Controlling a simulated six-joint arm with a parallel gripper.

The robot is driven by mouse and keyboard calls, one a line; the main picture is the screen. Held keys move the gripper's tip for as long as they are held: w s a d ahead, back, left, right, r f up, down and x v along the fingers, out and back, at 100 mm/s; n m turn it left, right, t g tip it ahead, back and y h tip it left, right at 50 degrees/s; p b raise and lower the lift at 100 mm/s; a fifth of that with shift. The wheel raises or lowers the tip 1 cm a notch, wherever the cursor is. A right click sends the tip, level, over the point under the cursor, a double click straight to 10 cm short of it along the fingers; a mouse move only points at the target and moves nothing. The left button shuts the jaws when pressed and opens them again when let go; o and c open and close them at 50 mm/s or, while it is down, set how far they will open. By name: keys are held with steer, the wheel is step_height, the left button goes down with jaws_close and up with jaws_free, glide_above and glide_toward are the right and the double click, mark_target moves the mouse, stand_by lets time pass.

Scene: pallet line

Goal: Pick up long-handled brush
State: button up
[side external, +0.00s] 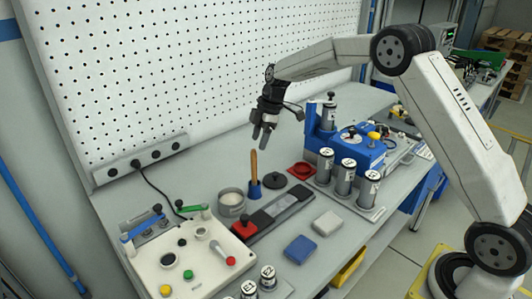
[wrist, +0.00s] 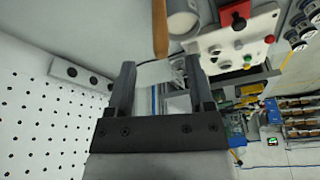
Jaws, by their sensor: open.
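The long-handled brush (side external: 254,163) stands upright with its wooden handle up in a small blue holder (side external: 255,190) on the bench. Its lower end is hidden in the holder. My gripper (side external: 263,139) is open and empty, a little above the handle's top and slightly to its right in the side view. In the wrist view, the wooden handle (wrist: 160,28) comes down from the top edge, with its end just beyond the open fingers (wrist: 160,66). I see no contact between the fingers and the handle.
A round tin (side external: 232,203) stands left of the holder, and a dark round lid (side external: 272,181) lies to its right. A dark tray (side external: 284,206) lies in front. A control panel (side external: 188,262), labelled cylinders (side external: 345,176) and a blue fixture (side external: 350,150) surround them. A perforated wall (side external: 190,70) rises behind.

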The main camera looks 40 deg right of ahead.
mark_target(254, 154)
steer(key=shift+x, duration=1.3)
steer(key=shift+x, duration=2.6)
steer(key=shift+a, duration=0.15)
jaws_close()
